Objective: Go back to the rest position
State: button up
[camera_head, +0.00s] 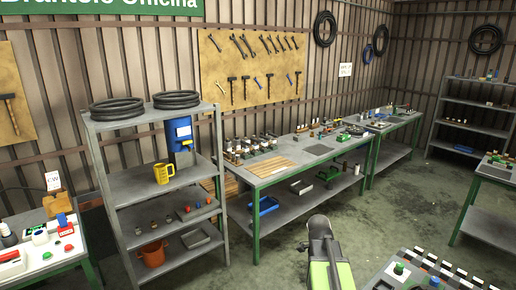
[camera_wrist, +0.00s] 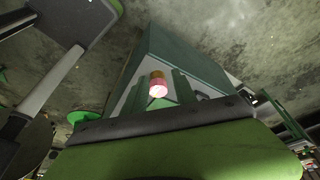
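In the wrist view, my gripper (camera_wrist: 158,98) shows two dark green fingers standing up from a dark bar, with a gap between them. A small round piece (camera_wrist: 157,84), orange-brown above and pink with a bright face below, appears in that gap. I cannot tell whether the fingers touch it or it lies behind them. In the head view, my grey and green arm rises at the bottom, right of centre, over open floor. The fingers cannot be made out there.
A grey shelf (camera_head: 160,198) with a yellow mug (camera_head: 163,173) and an orange pot (camera_head: 152,254) stands at left. A workbench (camera_head: 246,184) runs along the wall. Another table (camera_head: 440,270) with a checkered strip is at lower right. Concrete floor (camera_head: 410,205) is clear between.

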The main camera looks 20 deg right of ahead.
jog(key=w+a+f+n+y+b, duration=0.1)
jog(key=a+f+n, duration=0.1)
jog(key=a+n, duration=0.5)
jog(key=w+a+f+n+t+y+b, duration=0.1)
jog(key=a+f+n+b, duration=0.1)
jog(key=a+n, duration=0.6)
jog(key=w+a+f+n+y+b, duration=0.1)
jog(key=a+f+n, duration=0.3)
jog(key=a+n, duration=0.4)
jog(key=w+a+b, duration=0.1)
jog(key=a, duration=0.5)
jog(key=shift+a+t, duration=0.25)
jog(key=shift+t, duration=0.15)
